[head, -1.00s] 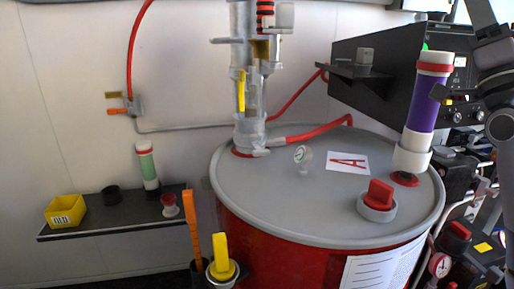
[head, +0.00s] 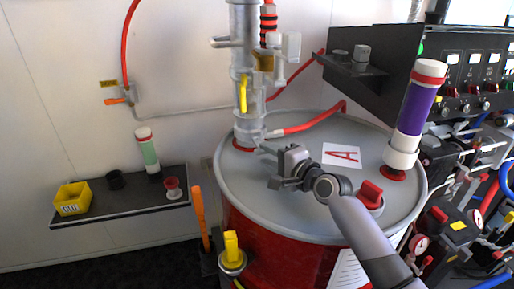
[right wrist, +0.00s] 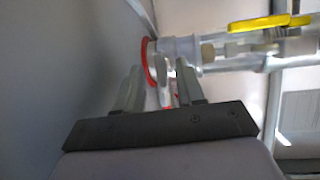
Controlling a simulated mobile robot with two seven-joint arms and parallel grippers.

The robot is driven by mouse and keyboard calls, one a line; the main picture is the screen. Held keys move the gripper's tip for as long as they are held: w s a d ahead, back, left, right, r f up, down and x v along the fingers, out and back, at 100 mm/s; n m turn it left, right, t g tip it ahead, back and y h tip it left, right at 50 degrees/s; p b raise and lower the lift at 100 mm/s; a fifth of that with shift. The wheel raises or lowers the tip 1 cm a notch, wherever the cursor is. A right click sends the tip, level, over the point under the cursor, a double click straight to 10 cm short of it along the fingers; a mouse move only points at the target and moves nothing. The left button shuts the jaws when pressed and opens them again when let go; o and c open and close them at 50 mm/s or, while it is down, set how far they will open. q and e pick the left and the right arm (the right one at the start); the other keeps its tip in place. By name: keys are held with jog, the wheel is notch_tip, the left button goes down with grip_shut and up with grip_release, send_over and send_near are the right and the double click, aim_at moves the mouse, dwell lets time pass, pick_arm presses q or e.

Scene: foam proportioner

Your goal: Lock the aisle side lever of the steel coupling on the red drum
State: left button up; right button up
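The red drum (head: 290,255) has a grey lid. The steel coupling (head: 250,124) stands upright at the lid's back left, below a pipe with a yellow valve handle (head: 243,92). My right gripper (head: 270,167) is low over the lid, its fingers pointing left, just in front of the coupling's base. In the right wrist view the fingers (right wrist: 159,88) are apart. A light grey metal lever (right wrist: 165,84) of the coupling shows between them; I cannot tell whether they touch it. The coupling (right wrist: 181,50) lies beyond, beside a red ring. My left gripper is not in view.
A red hose (head: 318,121) leaves the coupling's right. A black control box (head: 390,65) is behind. A shelf (head: 130,206) is at left.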

jog(key=shift+b+x, duration=0.4)
jog(key=shift+x, duration=1.95)
grip_shut()
